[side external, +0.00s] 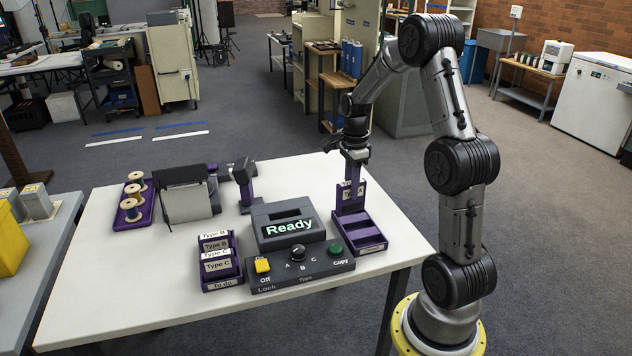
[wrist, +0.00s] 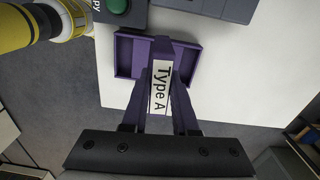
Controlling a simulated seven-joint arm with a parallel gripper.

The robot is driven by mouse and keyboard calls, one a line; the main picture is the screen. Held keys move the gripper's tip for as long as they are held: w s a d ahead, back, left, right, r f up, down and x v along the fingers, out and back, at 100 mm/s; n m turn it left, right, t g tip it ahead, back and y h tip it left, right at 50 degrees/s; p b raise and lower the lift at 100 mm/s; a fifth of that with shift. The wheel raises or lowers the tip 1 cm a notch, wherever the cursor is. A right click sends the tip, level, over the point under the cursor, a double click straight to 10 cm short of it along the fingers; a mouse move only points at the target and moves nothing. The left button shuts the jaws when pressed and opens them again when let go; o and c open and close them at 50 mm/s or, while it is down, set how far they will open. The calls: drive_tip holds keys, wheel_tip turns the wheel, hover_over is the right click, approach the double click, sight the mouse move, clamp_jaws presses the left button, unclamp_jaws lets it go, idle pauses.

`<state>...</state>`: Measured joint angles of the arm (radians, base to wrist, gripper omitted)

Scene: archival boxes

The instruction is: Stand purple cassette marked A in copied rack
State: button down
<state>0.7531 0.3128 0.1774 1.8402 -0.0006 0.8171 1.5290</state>
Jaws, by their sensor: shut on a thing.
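The purple cassette (side external: 349,197) with a white label is held upright in my gripper (side external: 354,165). In the wrist view the cassette's label (wrist: 161,88) reads "Type A", and my gripper (wrist: 158,127) is shut on its upper end. The purple rack (side external: 372,231) stands at the table's right side, beside the copier; its small front label is too small to read clearly. The cassette's lower end is at the rear part of this rack, which also shows in the wrist view (wrist: 125,57). I cannot tell whether it rests on the rack's floor.
The dark copier (side external: 288,232) showing "Ready" is left of the rack, with its control panel (side external: 300,272) in front. A "To do" rack (side external: 222,284) holds Type B and Type C cassettes.

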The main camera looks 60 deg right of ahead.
sight(360, 209)
drive_tip(key=shift+s+d+r+m, duration=0.2)
drive_tip(key=shift+s+d, duration=0.25)
drive_tip(key=shift+s, duration=0.15)
drive_tip(key=shift+s+d+r+m, duration=0.1)
drive_tip(key=shift+s+d+m, duration=0.1)
drive_tip(key=shift+s+d, duration=0.3)
drive_tip(key=shift+a+f, duration=0.1)
drive_tip(key=shift+f, duration=3.75)
drive_tip(key=shift+f, duration=0.3)
drive_tip(key=c, duration=0.6)
unclamp_jaws()
wheel_tip(360, 209, up, 14)
drive_tip(key=shift+f, duration=0.15)
